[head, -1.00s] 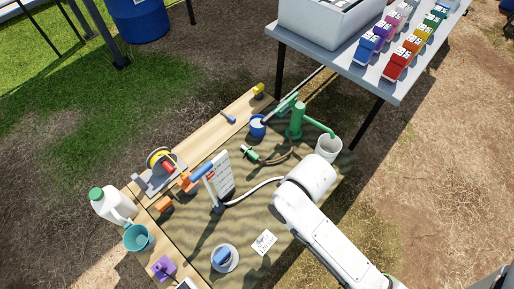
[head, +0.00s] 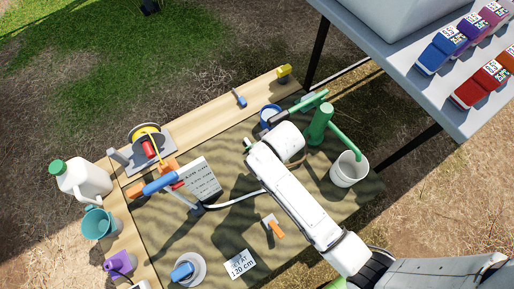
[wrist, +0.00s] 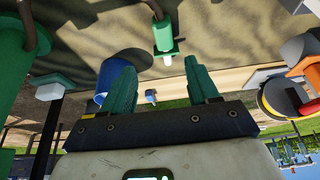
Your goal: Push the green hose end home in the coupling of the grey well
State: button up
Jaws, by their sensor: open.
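The green hose end (wrist: 163,37), with a pale tip, hangs from a brown hose ahead of my gripper (wrist: 160,86) in the wrist view. My gripper's green fingers are open with nothing between them, and the hose end is apart from them. A bit of brown hose (head: 298,160) shows at the right of the wrist. I cannot make out the grey well or its coupling for certain.
A green pump (head: 319,122) stands over a white bucket (head: 348,170), with a blue container (head: 269,112) beside it. A blue-topped grey post with a pale hose (head: 238,202) and a white board (head: 199,180) stand left of my arm. A yellow reel (head: 148,142) sits further left.

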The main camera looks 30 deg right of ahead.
jog(key=x, duration=0.3)
jog(key=shift+f+b, duration=0.2)
jog(key=shift+b, duration=0.2)
jog(key=shift+a+b+x, duration=0.2)
jog(key=shift+b+x, duration=0.4)
jog(key=shift+x, duration=0.8)
jog(key=shift+a+b+x, duration=0.2)
jog(key=shift+b+x, duration=0.35)
jog(key=shift+x, duration=0.8)
grip_shut()
jog(key=shift+r, duration=0.15)
